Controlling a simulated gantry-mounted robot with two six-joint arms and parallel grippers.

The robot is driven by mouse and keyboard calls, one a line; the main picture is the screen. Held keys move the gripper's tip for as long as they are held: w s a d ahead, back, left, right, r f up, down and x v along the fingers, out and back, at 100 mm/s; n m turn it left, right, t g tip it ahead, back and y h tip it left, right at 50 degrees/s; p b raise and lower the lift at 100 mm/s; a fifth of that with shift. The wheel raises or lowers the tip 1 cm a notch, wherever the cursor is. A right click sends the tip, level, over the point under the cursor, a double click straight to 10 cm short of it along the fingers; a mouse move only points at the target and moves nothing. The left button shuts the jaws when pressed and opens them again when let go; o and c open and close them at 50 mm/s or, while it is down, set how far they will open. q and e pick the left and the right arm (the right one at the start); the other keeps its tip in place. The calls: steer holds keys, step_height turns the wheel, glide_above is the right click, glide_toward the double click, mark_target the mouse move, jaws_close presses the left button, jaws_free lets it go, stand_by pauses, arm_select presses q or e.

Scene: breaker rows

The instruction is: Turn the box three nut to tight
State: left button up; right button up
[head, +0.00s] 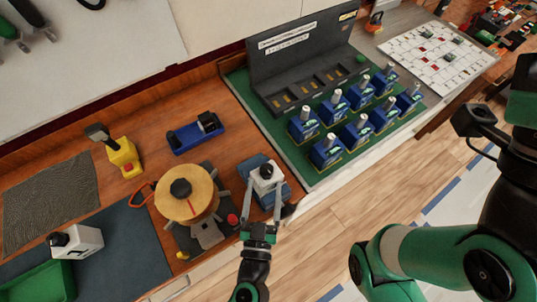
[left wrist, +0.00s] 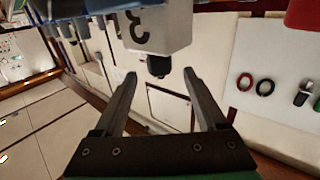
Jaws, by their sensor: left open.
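Box three, a white box (left wrist: 158,28) marked with a 3, appears upside down at the top of the left wrist view, with its black nut (left wrist: 158,67) on the end facing me. In the head view the white box (head: 262,186) sits in a blue holder (head: 285,190), with the black nut (head: 266,170) on its top. My left gripper (left wrist: 160,76) is open, its two fingers on either side of the nut with gaps visible. It also shows in the head view (head: 263,184). My right arm fills the right side; its fingertips are not visible.
A wooden spool (head: 200,205) stands close left of the holder, with a red button (head: 233,219) between. Another white box (head: 88,238) with a black knob lies at the left. Several blue breakers (head: 327,150) stand on a green mat (head: 305,176) at upper right. A blue tool (head: 183,140) lies behind.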

mark_target(267, 164)
arm_select(q)
steer(key=w, duration=0.6)
steer(key=w+d, duration=0.1)
steer(key=w, duration=0.2)
steer(key=shift+w+d+p, duration=0.1)
steer(key=shift+p, duration=0.25)
jaws_close()
